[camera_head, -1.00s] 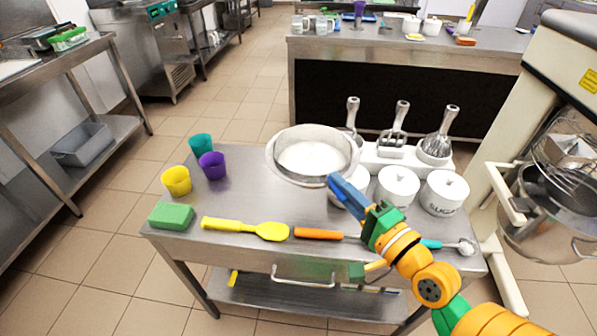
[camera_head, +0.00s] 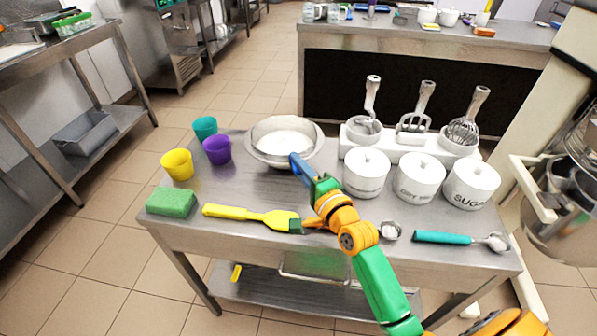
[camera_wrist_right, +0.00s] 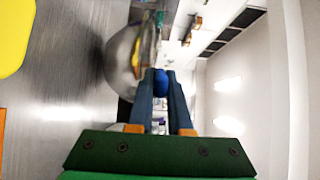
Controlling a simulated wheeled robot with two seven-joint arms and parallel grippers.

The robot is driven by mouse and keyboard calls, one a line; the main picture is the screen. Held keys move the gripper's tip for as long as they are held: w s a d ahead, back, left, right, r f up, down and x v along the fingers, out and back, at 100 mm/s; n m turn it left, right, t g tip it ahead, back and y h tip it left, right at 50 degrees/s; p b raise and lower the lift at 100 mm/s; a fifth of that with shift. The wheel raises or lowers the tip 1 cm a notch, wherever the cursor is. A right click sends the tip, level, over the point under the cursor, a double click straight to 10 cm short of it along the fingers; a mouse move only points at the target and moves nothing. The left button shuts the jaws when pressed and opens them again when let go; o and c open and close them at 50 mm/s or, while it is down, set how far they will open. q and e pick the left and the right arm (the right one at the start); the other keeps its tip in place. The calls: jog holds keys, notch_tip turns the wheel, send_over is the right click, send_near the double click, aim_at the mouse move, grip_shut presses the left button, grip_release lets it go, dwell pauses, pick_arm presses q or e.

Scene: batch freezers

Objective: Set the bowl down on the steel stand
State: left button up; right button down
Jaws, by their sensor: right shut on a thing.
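The round steel bowl (camera_head: 262,157) with white contents is over the back middle of the steel stand (camera_head: 235,187), a low table with a lower shelf. My right gripper (camera_head: 298,163) is shut on the bowl's near rim; its blue fingers partly cover that rim. In the right wrist view, the bowl (camera_wrist_right: 122,65) shows just left of the fingertips (camera_wrist_right: 161,84), beside the steel surface. Whether the bowl's base touches the stand cannot be told. My left gripper is out of view.
Purple (camera_head: 217,151), yellow (camera_head: 177,165) and teal (camera_head: 204,127) cups stand left of the bowl. White jars (camera_head: 366,174) and a utensil holder (camera_head: 385,141) stand to its right. A green sponge (camera_head: 171,203) and yellow spatula (camera_head: 240,213) lie in front.

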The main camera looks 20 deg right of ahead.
jog(key=shift+w+f, duration=0.1)
jog(key=shift+f, duration=0.4)
jog(key=c, duration=1.3)
grip_release()
jog(key=shift+f, duration=0.2)
jog(key=o, duration=0.5)
jog(key=shift+r, duration=0.1)
jog(key=shift+c, duration=0.2)
jog(key=shift+r, duration=0.15)
jog(key=shift+s, duration=0.45)
jog(key=s, duration=1.1)
jog(key=shift+s+d+b, duration=0.2)
jog(key=shift+d+b, duration=0.2)
